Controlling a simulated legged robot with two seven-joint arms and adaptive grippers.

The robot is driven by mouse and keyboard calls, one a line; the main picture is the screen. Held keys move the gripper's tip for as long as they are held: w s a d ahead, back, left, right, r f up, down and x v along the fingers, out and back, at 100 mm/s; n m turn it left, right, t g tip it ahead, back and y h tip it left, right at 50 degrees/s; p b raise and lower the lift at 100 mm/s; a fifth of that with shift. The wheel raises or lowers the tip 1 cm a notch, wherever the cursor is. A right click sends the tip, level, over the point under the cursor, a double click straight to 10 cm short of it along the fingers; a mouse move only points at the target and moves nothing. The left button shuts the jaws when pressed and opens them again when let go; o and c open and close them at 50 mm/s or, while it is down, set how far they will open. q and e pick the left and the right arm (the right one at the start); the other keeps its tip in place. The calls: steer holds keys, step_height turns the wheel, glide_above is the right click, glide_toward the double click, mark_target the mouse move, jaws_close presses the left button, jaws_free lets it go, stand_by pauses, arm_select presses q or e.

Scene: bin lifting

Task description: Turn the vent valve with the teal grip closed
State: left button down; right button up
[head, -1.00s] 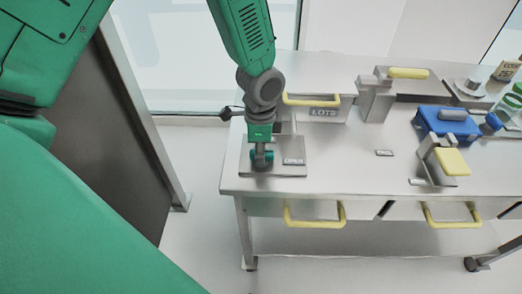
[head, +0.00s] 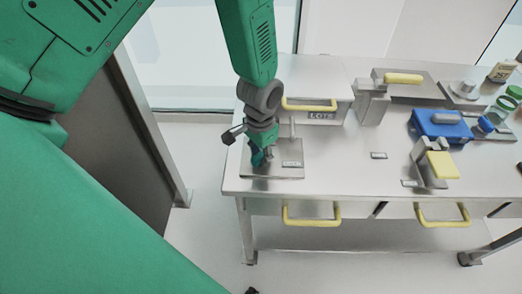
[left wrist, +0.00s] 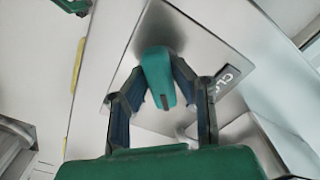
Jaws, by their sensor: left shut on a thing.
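The vent valve's teal grip (left wrist: 158,75) stands between my left gripper's two fingers in the left wrist view, and both fingers press on its sides. My left gripper (left wrist: 160,90) is shut on it. In the head view my left gripper (head: 262,157) is low over the metal valve plate (head: 285,173) at the table's left end, and its fingers mostly hide the grip. A small label (head: 292,164) lies on the plate to the right; in the left wrist view it reads "CLO", partly cut off. My right gripper is not in view.
The metal table (head: 340,180) carries a box marked LOTS (head: 322,116) behind the plate, a yellow-handled lever (head: 403,79), a blue case (head: 440,125) and a yellow-padded clamp (head: 443,165) to the right. Yellow drawer handles (head: 311,222) stick out in front. The table's middle is mostly clear.

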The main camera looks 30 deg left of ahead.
mark_target(261, 153)
arm_select(q)
steer(key=n, duration=0.2)
steer(key=n+p, duration=0.1)
steer(key=n, duration=0.1)
steer(key=shift+w+r+n+p, duration=0.15)
steer(key=shift+w+n+p, duration=0.05)
steer(key=shift+n+p, duration=0.1)
steer(key=n+p, duration=0.1)
steer(key=n, duration=0.3)
steer(key=shift+n, duration=0.4)
steer(key=shift+w, duration=0.1)
steer(key=c, duration=1.4)
jaws_free()
steer(key=shift+o, duration=0.2)
steer(key=shift+r, duration=0.25)
step_height(261, 153, up, 11)
